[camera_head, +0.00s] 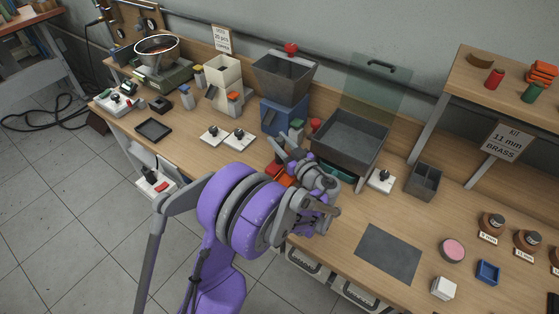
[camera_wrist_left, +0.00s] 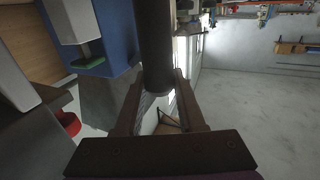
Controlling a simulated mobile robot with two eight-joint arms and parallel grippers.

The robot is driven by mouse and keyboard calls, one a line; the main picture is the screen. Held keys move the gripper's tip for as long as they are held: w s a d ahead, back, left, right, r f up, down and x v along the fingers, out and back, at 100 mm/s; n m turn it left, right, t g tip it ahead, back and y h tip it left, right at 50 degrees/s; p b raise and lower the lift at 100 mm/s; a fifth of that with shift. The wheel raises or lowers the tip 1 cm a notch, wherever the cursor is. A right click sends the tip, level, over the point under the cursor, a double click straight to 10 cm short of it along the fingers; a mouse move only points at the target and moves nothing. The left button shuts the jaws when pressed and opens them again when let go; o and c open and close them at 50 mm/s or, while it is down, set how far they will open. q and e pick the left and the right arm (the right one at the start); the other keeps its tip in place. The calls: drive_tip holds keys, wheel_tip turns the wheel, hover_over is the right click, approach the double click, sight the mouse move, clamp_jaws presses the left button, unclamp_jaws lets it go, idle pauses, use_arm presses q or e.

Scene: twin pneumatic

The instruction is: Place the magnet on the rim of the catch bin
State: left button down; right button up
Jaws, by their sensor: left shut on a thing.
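The catch bin (camera_head: 343,157) is a dark grey open tray on the bench, right of the blue machine, in the head view. My left gripper (camera_head: 291,155) is in front of the blue machine, just left of the bin. In the left wrist view my gripper (camera_wrist_left: 157,105) is shut on a dark cylinder (camera_wrist_left: 155,45), which looks like the magnet. The cylinder is upright in that picture between the two fingers. In the head view it is too small and covered to make out clearly. My right gripper is not in view.
The blue machine (camera_head: 284,117) with a grey hopper (camera_head: 285,78) stands behind my gripper. A clear panel (camera_head: 377,88) rises behind the bin. A small switch box (camera_head: 381,180) and a divided grey box (camera_head: 424,182) stand to the right.

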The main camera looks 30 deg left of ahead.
use_arm(q)
drive_tip(key=shift+r, duration=0.1)
idle(0.7)
wheel_tip(320, 180, up, 10)
drive_tip(key=shift+p, duration=0.5)
drive_tip(key=shift+s, duration=0.15)
